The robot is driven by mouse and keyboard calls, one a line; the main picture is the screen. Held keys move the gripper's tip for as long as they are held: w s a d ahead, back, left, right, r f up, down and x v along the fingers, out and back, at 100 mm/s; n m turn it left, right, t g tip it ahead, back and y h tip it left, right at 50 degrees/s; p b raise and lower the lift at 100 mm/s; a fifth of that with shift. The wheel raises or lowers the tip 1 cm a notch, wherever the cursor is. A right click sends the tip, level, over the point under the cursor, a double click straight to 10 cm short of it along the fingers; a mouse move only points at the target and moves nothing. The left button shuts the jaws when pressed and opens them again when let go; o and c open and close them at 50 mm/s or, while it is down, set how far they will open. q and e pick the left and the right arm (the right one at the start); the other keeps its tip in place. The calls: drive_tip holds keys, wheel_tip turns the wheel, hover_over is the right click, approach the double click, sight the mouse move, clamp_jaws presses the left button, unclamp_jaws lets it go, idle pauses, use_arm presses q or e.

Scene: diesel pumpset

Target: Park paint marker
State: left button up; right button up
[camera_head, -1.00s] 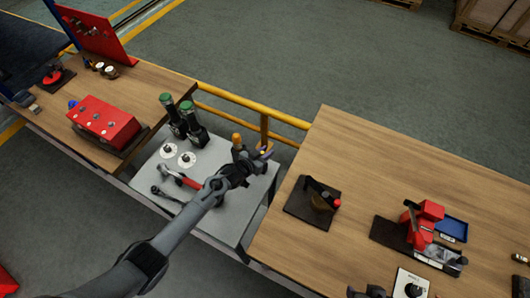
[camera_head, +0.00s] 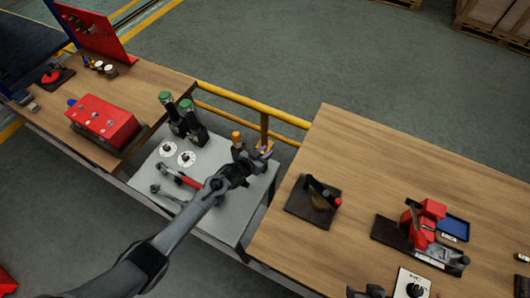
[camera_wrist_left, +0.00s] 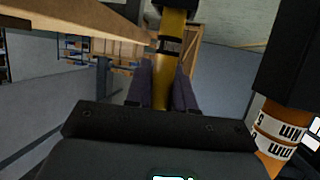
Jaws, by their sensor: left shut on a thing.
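My left gripper (camera_head: 262,153) is over the far right part of the grey work surface (camera_head: 222,225), between the two wooden benches. In the left wrist view, its purple fingers (camera_wrist_left: 165,88) are shut on a yellow cylinder with a dark band, which I take to be the paint marker (camera_wrist_left: 172,22). The marker's lower end is hidden behind the gripper body. Just beside the gripper stands an orange cylinder (camera_head: 236,136).
Two green-topped dark tools (camera_head: 178,115), white discs (camera_head: 178,155) and a red-handled tool (camera_head: 182,179) are on the grey surface. A yellow rail (camera_head: 265,130) runs behind it.

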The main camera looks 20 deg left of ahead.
use_arm(q)
drive_tip(key=shift+f+b, duration=0.4)
drive_tip(key=shift+f, duration=0.15)
drive_tip(key=o, duration=1)
drive_tip(key=shift+s+r, duration=0.1)
drive_tip(key=shift+s, duration=0.05)
drive_tip(key=shift+s+a+r, duration=0.1)
drive_tip(key=shift+s+a, duration=0.05)
drive_tip(key=shift+s, duration=0.05)
drive_tip(key=p+v, duration=0.1)
drive_tip(key=v, duration=0.9)
drive_tip(key=shift+p, duration=0.35)
